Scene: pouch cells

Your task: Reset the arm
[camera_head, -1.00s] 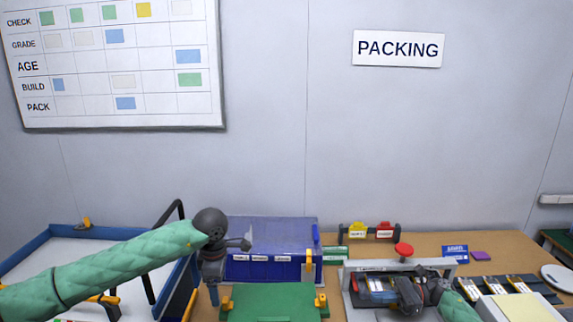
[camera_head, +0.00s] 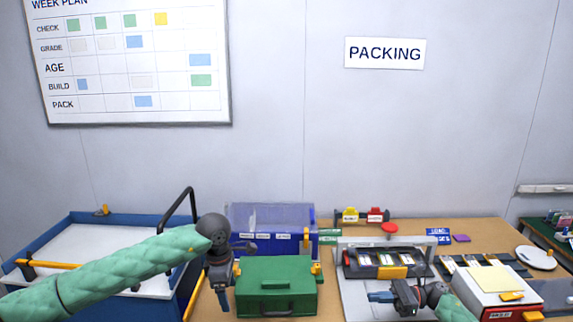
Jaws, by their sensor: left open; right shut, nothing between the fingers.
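My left arm comes in from the left, and its gripper (camera_head: 223,301) hangs downward, open and empty, between the blue-walled bin (camera_head: 85,221) and the green case (camera_head: 262,272). My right gripper (camera_head: 372,297) is shut and empty. It points left, just in front of a dark tray (camera_head: 349,266) with several pale pouch cells in the grey-framed station (camera_head: 438,241). Neither gripper visibly holds anything.
A blue lidded box (camera_head: 243,242) stands behind the green case. Right of the station are a red-and-cream box (camera_head: 484,303), several cells in dark holders (camera_head: 447,264) and a white round dish (camera_head: 535,258). A red button (camera_head: 389,227) tops the station.

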